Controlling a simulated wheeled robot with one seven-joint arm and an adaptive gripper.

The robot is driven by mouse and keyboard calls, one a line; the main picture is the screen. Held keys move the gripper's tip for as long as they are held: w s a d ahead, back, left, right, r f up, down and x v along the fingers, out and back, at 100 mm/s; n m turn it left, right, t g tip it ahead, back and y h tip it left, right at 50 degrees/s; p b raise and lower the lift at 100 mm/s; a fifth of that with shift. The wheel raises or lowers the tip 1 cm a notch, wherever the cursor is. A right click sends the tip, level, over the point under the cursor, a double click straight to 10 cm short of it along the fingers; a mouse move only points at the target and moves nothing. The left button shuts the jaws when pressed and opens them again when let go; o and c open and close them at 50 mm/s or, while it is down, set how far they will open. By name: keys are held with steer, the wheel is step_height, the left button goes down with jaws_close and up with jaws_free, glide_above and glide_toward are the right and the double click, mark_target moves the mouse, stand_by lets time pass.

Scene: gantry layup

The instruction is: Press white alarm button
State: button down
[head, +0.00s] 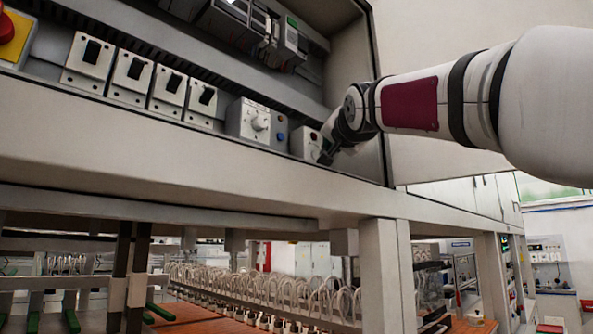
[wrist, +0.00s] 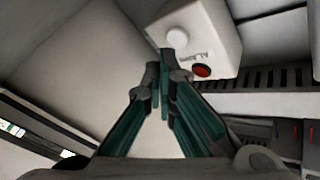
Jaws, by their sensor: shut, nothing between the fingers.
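The white alarm button (wrist: 177,37) is a round knob on a light box (wrist: 215,30) in the wrist view. The box carries lettering that reads like "Alarm" and a red round button or lamp (wrist: 201,70). My gripper (wrist: 165,60) is shut and empty, its fingertips just below and left of the white button in the picture. Whether they touch it cannot be told. In the head view my gripper (head: 326,156) is at the right end of the cabinet shelf, in front of the alarm box (head: 302,143). The white button is not clear there.
Left of the alarm box stand a box with a white knob (head: 260,122), a blue button (head: 281,137) and several black-switch boxes (head: 130,72). A red button on yellow (head: 8,28) is at the far left. The cabinet's front ledge (head: 200,150) runs below; its side wall (head: 345,65) is close right.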

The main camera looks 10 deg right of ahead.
steer(key=shift+s+d+r+p, duration=0.1)
steer(key=shift+s+d+p, duration=0.65)
steer(key=shift+s, duration=0.45)
steer(key=shift+s+d, duration=0.7)
steer(key=shift+s, duration=0.15)
